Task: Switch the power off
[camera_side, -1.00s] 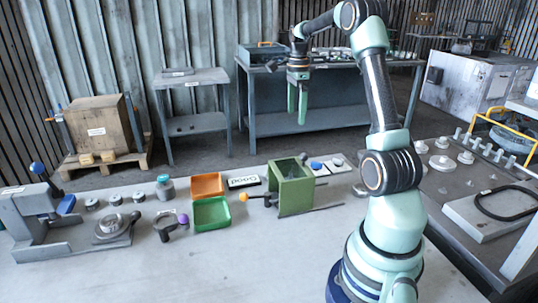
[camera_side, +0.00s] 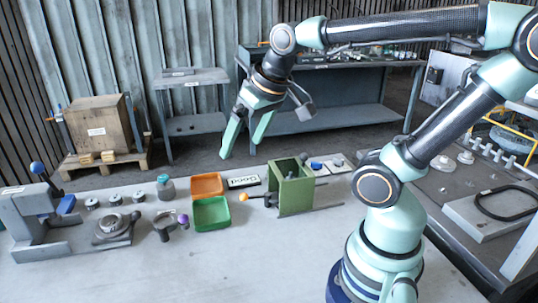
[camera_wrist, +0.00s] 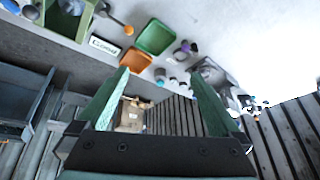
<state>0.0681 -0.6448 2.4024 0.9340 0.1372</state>
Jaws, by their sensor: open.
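My gripper (camera_side: 239,148) is open and empty, tilted downward in the air behind the workbench's back edge, near the orange tray in the side view. In the wrist view its two green fingers (camera_wrist: 157,72) stand apart with nothing between them touching. No part is clearly marked as a power switch. A small plate with a blue button (camera_side: 316,165) and a second plate with a pale button (camera_side: 337,162) lie right of the green box (camera_side: 292,190). A yellow-orange knob (camera_side: 243,197) on a rod sticks out left of that box; it also shows in the wrist view (camera_wrist: 129,30).
An orange tray (camera_side: 207,185), a green tray (camera_side: 211,214) and a "Good" sign (camera_side: 243,181) sit left of the box. A lever press (camera_side: 45,215) and small metal parts stand farther left. The bench's front is clear.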

